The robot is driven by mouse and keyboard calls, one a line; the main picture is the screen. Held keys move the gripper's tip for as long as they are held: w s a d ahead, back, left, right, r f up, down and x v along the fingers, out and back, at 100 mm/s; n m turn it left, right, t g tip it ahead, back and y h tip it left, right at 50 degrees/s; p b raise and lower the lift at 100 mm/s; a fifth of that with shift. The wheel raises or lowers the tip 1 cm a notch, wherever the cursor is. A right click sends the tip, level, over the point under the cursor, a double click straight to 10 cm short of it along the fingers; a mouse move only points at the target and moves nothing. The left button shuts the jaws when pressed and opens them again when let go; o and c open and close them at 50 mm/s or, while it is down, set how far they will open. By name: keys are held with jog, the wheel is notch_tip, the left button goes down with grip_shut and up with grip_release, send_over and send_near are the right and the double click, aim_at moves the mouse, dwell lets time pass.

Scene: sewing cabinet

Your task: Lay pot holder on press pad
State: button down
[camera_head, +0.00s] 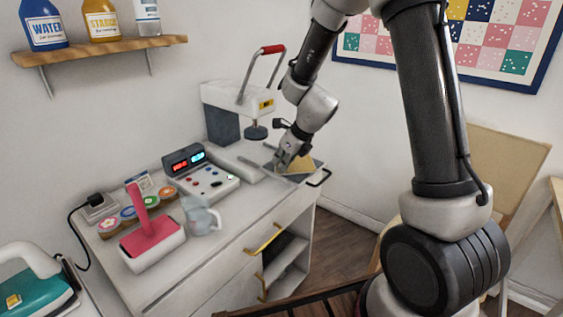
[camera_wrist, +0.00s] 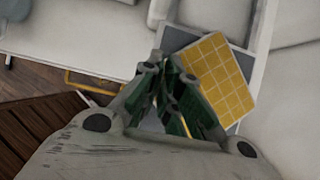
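The pot holder (camera_wrist: 218,76) is a yellow square with a pale grid. In the wrist view it lies over the grey press pad (camera_wrist: 176,40), turned at an angle to it and reaching past its right edge. The pot holder also shows in the head view (camera_head: 298,166), with the dark pad (camera_head: 318,163) around it. My gripper (camera_wrist: 170,66) is at the pot holder's left edge, pointing down. Its green-grey fingers are close together and overlap that edge. Whether they grip the cloth, and whether the cloth rests flat, I cannot tell. The fingers hide part of the pad.
The white heat press (camera_head: 230,98) with a red-tipped lever stands just behind the pad. A control box (camera_head: 205,182), a pink-topped block (camera_head: 150,238) and a grey translucent object (camera_head: 201,217) occupy the cabinet's left. A black handle (camera_head: 320,178) sits at the pad's right.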

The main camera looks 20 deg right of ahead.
jog(key=c, duration=1.6)
grip_release()
jog(key=shift+c, duration=0.2)
jog(key=v, duration=1.2)
jog(key=s+d+r+n+h, duration=0.1)
jog(key=s+d+r+n, duration=0.2)
jog(key=s+n, duration=0.5)
jog(key=s+d+r+n+h, duration=0.1)
jog(key=s+d+r+n, duration=0.2)
jog(key=s+n, duration=0.6)
jog(key=s+d+r+n+h, duration=0.1)
jog(key=s+d+r+n, duration=0.2)
jog(key=s+d+n, duration=0.3)
jog(key=s+n, duration=0.3)
jog(key=n, duration=0.2)
jog(key=shift+r+n+g, duration=0.25)
jog(key=shift+n+g, duration=0.15)
